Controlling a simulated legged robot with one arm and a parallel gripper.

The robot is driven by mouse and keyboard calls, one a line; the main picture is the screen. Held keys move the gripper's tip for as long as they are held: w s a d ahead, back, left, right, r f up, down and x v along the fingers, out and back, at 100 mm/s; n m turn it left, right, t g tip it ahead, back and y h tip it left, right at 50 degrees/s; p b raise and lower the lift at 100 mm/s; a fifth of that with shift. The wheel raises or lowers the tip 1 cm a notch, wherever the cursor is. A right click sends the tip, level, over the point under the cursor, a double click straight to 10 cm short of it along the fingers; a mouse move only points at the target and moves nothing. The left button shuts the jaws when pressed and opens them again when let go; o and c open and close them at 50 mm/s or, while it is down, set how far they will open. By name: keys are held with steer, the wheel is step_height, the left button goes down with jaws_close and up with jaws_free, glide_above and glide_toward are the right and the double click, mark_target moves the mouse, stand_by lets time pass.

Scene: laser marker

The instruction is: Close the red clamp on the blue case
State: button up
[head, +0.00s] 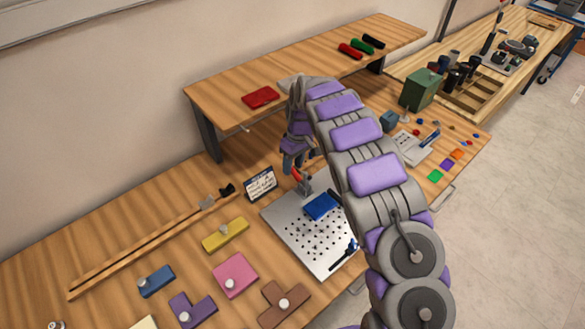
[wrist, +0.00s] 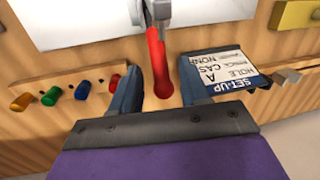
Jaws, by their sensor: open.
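The blue case (head: 320,206) lies on a perforated metal plate (head: 285,232) on the bench. The red clamp's handle (head: 298,175) stands up at the plate's far edge, behind the case, with a grey metal part below it. In the wrist view the red handle (wrist: 158,65) runs between my two fingers, joined to metal at the top. My gripper (head: 296,160) points down over the handle, and it also shows in the wrist view (wrist: 160,85). It is open, with gaps beside the handle. The blue case is not visible in the wrist view.
A set-up sign (head: 261,184) stands close left of the clamp. A raised shelf (head: 220,95) is behind, with a red block (head: 261,97) on it. A blue-and-black clamp (head: 345,254) sits at the plate's near edge. Coloured shapes with knobs lie at front left.

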steer(key=shift+s+a+f, duration=0.1)
steer(key=shift+f, duration=0.6)
steer(key=shift+c, duration=0.3)
jaws_close()
